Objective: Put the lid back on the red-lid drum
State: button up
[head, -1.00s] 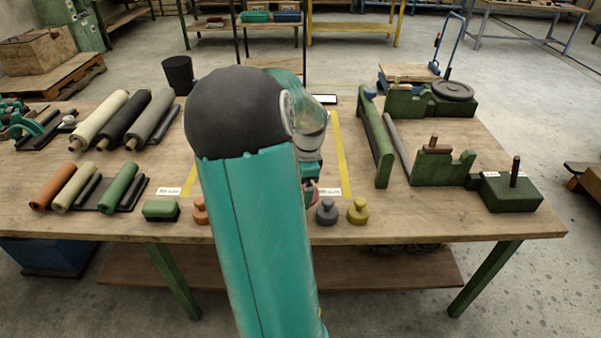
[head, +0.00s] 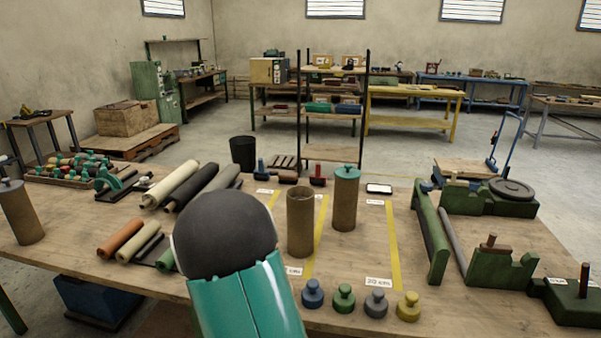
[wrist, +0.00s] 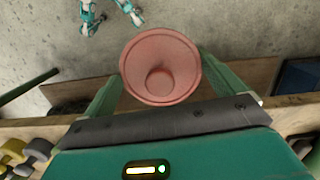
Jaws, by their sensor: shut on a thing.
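My gripper (wrist: 162,68) shows in the wrist view, its two green fingers shut on the red lid (wrist: 158,42). The lid is round and pinkish red, with a small knob, and hangs clear of the table edge in that view. In the head view an open brown drum (head: 300,225) without a lid stands upright near the table's middle. My gripper and the lid do not show in the head view, where only part of my arm is seen.
A teal-lidded drum (head: 346,200) stands close behind right of the open one; a grey-lidded drum (head: 22,215) is far left. Several knobbed weights (head: 344,298) line the front edge. Sheet rolls (head: 172,184) lie left. Green fixtures (head: 500,268) fill the right.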

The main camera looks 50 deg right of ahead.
jog(key=w+a+f+n, duration=0.4)
jog(key=w+a+n, duration=0.1)
jog(key=a, duration=0.4)
jog(key=w+a+f+n+h, duration=0.1)
jog(key=w+a+f+n, duration=0.3)
jog(key=a, duration=0.6)
jog(key=w+n, duration=0.2)
jog(key=w, duration=0.1)
jog(key=shift+w+a+n+g, duration=0.2)
jog(key=shift+w+n+g, duration=0.1)
jog(key=shift+g, duration=0.1)
